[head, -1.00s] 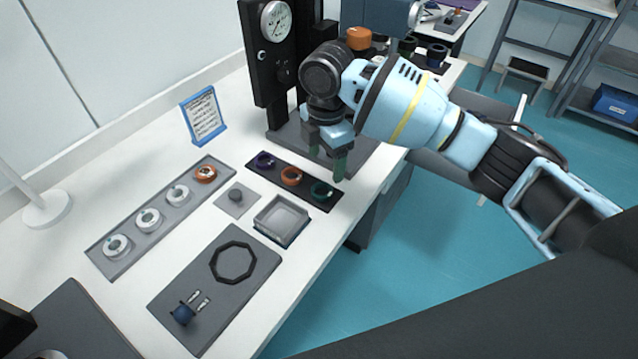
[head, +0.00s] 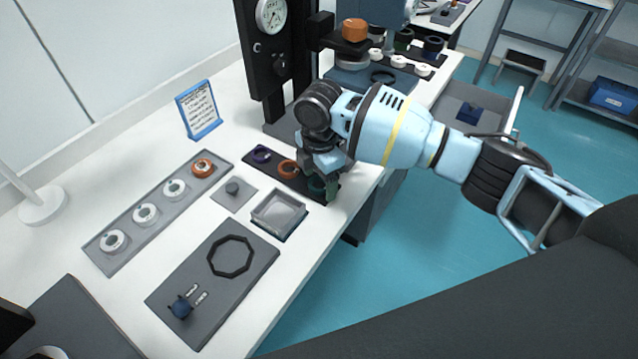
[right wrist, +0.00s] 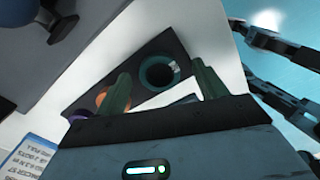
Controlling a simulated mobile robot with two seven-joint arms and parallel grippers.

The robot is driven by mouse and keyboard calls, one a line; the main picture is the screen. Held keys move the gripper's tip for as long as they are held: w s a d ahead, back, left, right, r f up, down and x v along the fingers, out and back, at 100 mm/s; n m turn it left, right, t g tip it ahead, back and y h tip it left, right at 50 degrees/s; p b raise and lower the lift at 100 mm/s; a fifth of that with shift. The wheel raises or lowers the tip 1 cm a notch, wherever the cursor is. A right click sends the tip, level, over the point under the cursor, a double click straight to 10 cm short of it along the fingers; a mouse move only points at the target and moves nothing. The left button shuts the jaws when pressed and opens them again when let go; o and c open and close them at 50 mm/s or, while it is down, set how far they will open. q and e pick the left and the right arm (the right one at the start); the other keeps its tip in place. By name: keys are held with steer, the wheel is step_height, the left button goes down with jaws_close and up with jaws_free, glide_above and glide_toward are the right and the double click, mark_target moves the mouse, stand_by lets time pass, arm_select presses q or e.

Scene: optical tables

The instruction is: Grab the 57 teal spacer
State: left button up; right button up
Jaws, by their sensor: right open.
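The teal spacer (head: 316,184) is a ring at the right end of a dark strip tray (head: 262,170). In the head view it is partly hidden behind my right gripper (head: 325,185). The right wrist view shows the teal ring (right wrist: 160,72) standing in its place on the tray, just beyond the fingertips. My right gripper (right wrist: 160,80) is open, pointing down, with one green finger on each side of the ring in that view. I cannot tell whether the fingers touch it. An orange ring (head: 288,168) and a purple ring (head: 261,153) sit on the same tray. My left gripper is not in view.
A square open tray (head: 262,222) and a small grey pad (head: 220,193) lie near the strip. A long grey tray (head: 130,262) holds several rings. A black press stand (head: 272,60) with a gauge rises behind. The table's right edge is close to the teal spacer.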

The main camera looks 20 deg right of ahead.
mark_target(319, 183)
steer(key=c, duration=1.1)
steer(key=shift+r, duration=0.1)
step_height(319, 183, up, 10)
steer(key=shift+f, duration=0.1)
